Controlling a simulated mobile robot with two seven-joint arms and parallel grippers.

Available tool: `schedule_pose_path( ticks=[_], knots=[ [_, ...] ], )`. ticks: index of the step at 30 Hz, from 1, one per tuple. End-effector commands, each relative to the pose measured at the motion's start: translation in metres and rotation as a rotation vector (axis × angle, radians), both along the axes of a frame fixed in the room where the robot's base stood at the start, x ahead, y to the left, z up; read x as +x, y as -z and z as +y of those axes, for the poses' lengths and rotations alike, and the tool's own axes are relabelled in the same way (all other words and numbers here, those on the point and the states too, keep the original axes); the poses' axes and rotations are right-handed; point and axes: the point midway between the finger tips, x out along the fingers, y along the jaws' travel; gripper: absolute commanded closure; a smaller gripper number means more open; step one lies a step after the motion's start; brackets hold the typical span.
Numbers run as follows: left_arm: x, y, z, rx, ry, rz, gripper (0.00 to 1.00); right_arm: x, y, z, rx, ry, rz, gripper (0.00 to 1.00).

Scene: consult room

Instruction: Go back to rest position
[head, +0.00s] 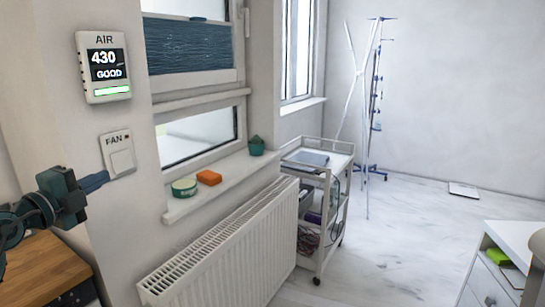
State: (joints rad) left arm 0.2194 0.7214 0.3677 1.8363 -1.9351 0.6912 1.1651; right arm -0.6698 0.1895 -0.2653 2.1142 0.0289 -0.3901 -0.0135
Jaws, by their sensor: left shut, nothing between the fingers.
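My left gripper (97,182) is in the head view at the left, with its arm coming in from the left edge. Its fingers are shut with nothing between them. The fingertips appear close to the lower left of the white FAN switch (122,161) on the wall; I cannot tell whether they touch it. The air monitor (106,66) above the switch reads 430 and GOOD, with a green bar. My right gripper is not in view.
A wooden surface (40,270) is below my left arm. A radiator (225,250) stands under the windowsill (215,185), which holds a green tin (185,188), an orange block (209,177) and a small plant (256,146). A trolley (322,205) stands beyond. The floor behind is mostly clear.

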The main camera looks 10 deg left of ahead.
Motion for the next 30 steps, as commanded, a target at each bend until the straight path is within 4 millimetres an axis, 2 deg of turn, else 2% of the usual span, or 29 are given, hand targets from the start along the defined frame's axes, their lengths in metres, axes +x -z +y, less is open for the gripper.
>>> schedule_pose_path(
  ticks=[3,6,9,11,16,18,21,25,27,30],
  knots=[
    [-0.004,0.038,-0.047,-0.112,0.119,-0.008,1.0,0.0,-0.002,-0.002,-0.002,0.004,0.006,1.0],
    [-0.017,0.076,-0.092,-0.287,0.202,-0.026,1.0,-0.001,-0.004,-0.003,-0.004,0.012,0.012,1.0],
    [-0.037,0.115,-0.126,-0.509,0.209,-0.018,1.0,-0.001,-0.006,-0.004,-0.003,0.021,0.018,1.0],
    [-0.05,0.142,-0.141,-0.646,0.174,0.008,1.0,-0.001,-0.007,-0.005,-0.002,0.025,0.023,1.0],
    [-0.1,0.232,-0.181,-1.011,-0.028,0.201,1.0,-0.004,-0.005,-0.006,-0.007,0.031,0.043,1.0],
    [-0.129,0.272,-0.202,-1.137,-0.131,0.33,1.0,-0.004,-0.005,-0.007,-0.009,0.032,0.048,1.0],
    [-0.169,0.315,-0.234,-1.265,-0.247,0.513,1.0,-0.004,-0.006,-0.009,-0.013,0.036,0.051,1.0],
    [-0.214,0.349,-0.272,-1.365,-0.339,0.709,1.0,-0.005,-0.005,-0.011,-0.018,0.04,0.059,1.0],
    [-0.23,0.358,-0.286,-1.397,-0.363,0.78,1.0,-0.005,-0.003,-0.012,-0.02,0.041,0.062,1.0],
    [-0.242,0.364,-0.298,-1.421,-0.38,0.839,1.0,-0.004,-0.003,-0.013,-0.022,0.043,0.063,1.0]
  ],
)
